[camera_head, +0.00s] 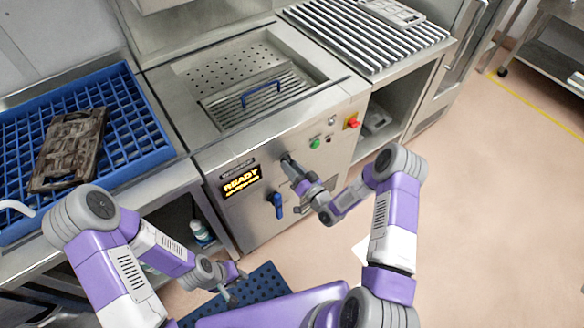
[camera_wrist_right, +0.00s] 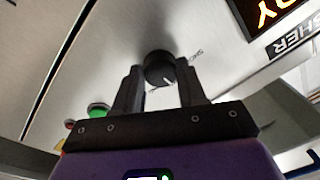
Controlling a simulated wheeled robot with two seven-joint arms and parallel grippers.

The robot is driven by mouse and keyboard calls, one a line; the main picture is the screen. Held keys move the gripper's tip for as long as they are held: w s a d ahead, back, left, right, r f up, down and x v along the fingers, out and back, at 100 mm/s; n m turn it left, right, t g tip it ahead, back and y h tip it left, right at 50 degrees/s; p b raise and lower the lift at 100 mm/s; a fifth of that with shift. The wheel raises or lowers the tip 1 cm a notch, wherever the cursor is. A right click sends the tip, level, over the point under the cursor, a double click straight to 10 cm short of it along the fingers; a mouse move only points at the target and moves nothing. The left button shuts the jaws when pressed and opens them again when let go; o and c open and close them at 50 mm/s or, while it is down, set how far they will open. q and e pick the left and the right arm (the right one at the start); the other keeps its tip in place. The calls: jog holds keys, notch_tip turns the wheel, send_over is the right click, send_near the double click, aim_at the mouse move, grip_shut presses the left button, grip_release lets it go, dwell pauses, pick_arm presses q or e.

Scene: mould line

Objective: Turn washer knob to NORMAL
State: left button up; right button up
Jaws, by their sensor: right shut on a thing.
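The washer (camera_head: 215,150) is a steel unit with a front panel in the middle of the head view. Its black round knob (camera_wrist_right: 160,68) shows in the right wrist view with a short white mark on its face. My right gripper (camera_wrist_right: 158,88) has its two dark fingers on either side of the knob, shut on it. In the head view the right gripper (camera_head: 291,165) reaches the panel and mostly hides the knob. Small lettering beside the knob is too small to read. My left gripper (camera_head: 229,293) hangs low over the dark mat, away from the washer; its fingers are unclear.
A lit READY display (camera_head: 241,181) is left of the knob. A blue lever (camera_head: 278,206) sits below it. A green button (camera_head: 315,143) and a red switch (camera_head: 352,122) are to the right. A blue rack (camera_head: 140,110) with a dirty board (camera_head: 70,145) stands left. The right floor is clear.

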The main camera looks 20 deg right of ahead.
jog(key=o, duration=1.1)
jog(key=shift+c, duration=0.2)
jog(key=shift+s, duration=0.1)
jog(key=p+v, duration=0.1)
jog(key=v, duration=0.6)
jog(key=shift+s, duration=0.25)
jog(key=shift+f, duration=0.15)
jog(key=s+a+f+g+h, duration=0.2)
jog(key=s+a+f+g, duration=0.4)
jog(key=f+g, duration=0.25)
jog(key=s+a+f+g, duration=0.1)
jog(key=s+a+g, duration=0.1)
jog(key=s+g, duration=0.6)
jog(key=s, duration=0.7)
jog(key=shift+a+h, duration=0.3)
jog(key=shift+a, duration=0.05)
